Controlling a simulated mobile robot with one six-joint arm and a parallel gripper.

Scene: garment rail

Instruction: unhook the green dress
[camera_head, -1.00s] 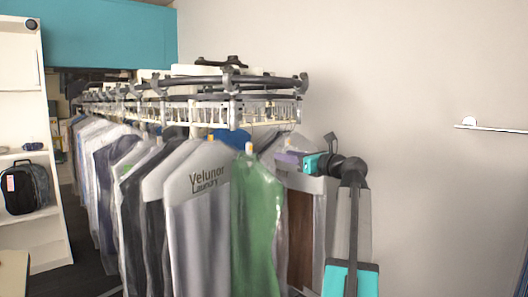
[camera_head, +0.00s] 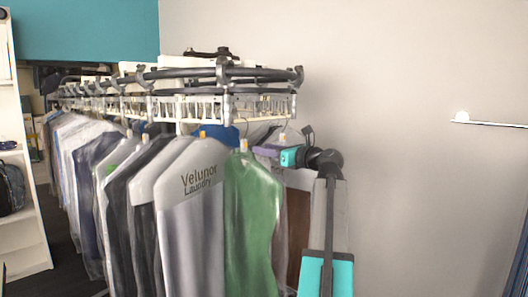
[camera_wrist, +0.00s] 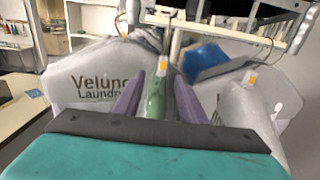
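The green dress (camera_head: 252,225) hangs in a clear cover near the front end of the rail, right of a cover marked "Velunor Laundry". Its hanger neck, with an orange tag, shows just above it in the head view. My gripper (camera_head: 258,151) is at the dress's upper right, close to the hanger neck. In the wrist view my gripper (camera_wrist: 157,95) has its two purple fingers apart. A narrow strip of the green dress (camera_wrist: 156,98) shows between them. I cannot tell whether the fingers touch it. The hook's seat on the rail is unclear.
The dark curved rail (camera_head: 215,75) with its white slotted track runs above the garments. The "Velunor Laundry" cover (camera_head: 190,190) hangs close on the left. A blue garment (camera_wrist: 203,60) and another cover are close on the right. The wall at right is bare except for a small bar (camera_head: 488,122).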

